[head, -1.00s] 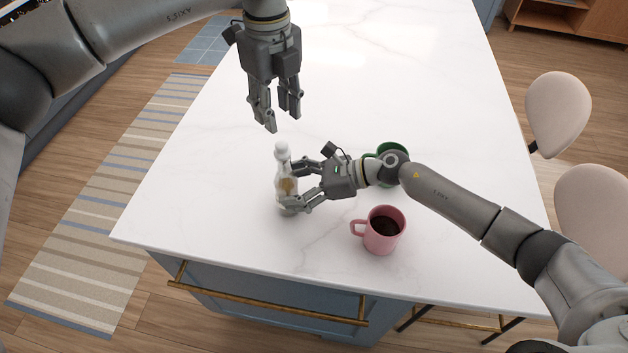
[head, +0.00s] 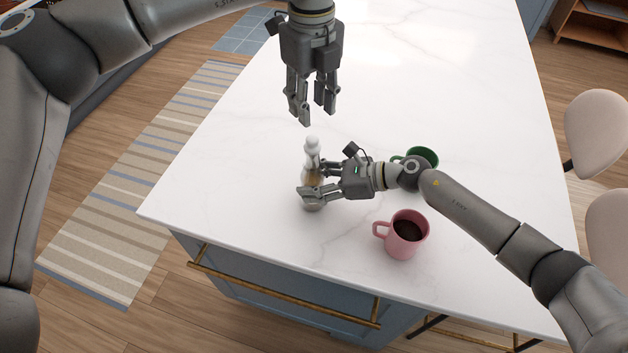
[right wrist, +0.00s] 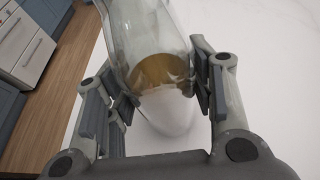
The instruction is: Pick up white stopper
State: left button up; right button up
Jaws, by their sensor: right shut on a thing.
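A clear glass bottle (head: 311,176) with amber contents stands upright on the white counter, near its front edge. A white stopper (head: 312,142) sits on top of its neck. My right gripper (head: 312,191) is shut on the bottle's body from the right side. In the right wrist view the bottle (right wrist: 150,45) is between the two fingers, and its stopper is out of frame. My left gripper (head: 313,113) points down above and behind the stopper, its fingers apart with nothing between them.
A pink mug (head: 405,238) with dark liquid stands right of the bottle, close to my right arm. A green mug (head: 420,157) is behind that arm, partly hidden. The white counter (head: 430,80) is clear farther back and to the left.

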pick_arm(q)
jog(key=shift+o, duration=2.3)
jog(key=shift+d+f, duration=0.25)
jog(key=s+d+f+m+h, duration=0.1)
jog(key=d+f+m+h, duration=0.2)
jog(key=d+m+h, duration=0.35)
jog(key=s+d+f+m+h, duration=0.2)
jog(key=d+f+m+h, duration=0.15)
jog(key=d, duration=0.55)
jog(key=s+d+r+m+t+h, duration=0.4)
jog(key=s+d+r+m+h, duration=0.2)
jog(key=d+h, duration=0.25)
jog(key=a+r+n+t+h, duration=0.1)
jog(key=a+r+t, duration=0.15)
jog(key=t, duration=0.35)
jog(key=n+t+y, duration=0.8)
jog(key=n+y, duration=0.1)
jog(key=y, duration=1.2)
send_near(313, 145)
jog(key=w, duration=0.5)
jog(key=shift+w+r, duration=0.35)
jog(key=shift+w+a+f, duration=0.1)
jog(key=shift+w+a, duration=0.05)
jog(key=shift+w, duration=0.8)
jog(key=shift+w+a+f, duration=0.1)
jog(key=shift+w+a, duration=0.05)
jog(key=shift+w, duration=0.8)
jog(key=shift+w+a+f, duration=0.1)
jog(key=shift+w+a, duration=0.05)
jog(key=shift+w, duration=0.8)
